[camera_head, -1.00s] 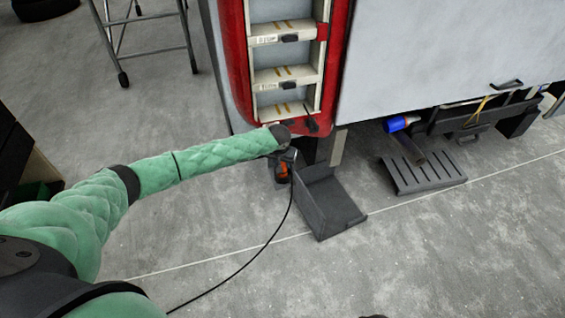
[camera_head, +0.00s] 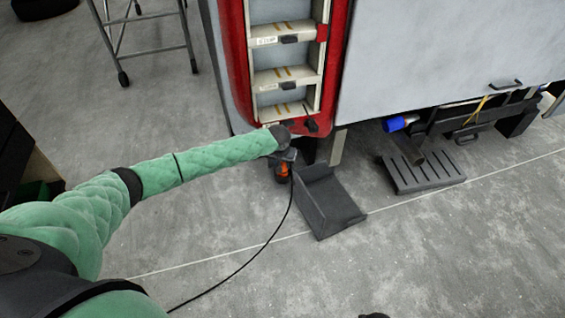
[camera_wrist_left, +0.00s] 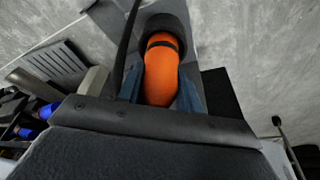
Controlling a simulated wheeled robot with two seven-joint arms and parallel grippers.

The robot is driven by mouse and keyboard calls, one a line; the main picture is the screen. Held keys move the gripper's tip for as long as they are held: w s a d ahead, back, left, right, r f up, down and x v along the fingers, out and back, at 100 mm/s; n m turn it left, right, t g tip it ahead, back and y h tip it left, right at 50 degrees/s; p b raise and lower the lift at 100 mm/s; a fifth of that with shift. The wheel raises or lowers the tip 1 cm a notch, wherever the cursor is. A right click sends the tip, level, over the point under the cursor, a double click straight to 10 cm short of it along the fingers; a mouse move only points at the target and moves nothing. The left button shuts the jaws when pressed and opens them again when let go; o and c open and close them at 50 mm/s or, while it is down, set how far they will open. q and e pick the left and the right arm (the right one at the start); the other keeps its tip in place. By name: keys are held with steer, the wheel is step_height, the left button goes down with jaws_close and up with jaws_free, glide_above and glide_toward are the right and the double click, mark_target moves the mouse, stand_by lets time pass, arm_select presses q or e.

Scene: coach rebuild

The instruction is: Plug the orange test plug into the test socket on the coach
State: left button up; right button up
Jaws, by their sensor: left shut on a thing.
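The orange test plug (camera_wrist_left: 161,75) is held between the two blue-grey fingers of my left gripper (camera_wrist_left: 160,85) in the left wrist view. A black collar (camera_wrist_left: 165,25) sits at its far end, and a black cable passes beside it. In the head view the orange plug (camera_head: 283,169) shows small below my left wrist, by the lower rear corner of the red and grey coach (camera_head: 241,90). The cable trails from it down to the floor. I cannot make out the test socket in either view. My right gripper is not in view.
A dark grey angled step (camera_head: 330,203) is just right of the plug. A slatted step (camera_head: 422,172) and a blue cylinder (camera_head: 397,124) are further right under the coach. A ladder (camera_head: 285,75) is on the coach's rear. The floor in front is clear.

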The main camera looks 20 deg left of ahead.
arm_select(q)
steer(key=shift+f, duration=0.55)
steer(key=o, duration=0.9)
steer(key=shift+c, duration=0.2)
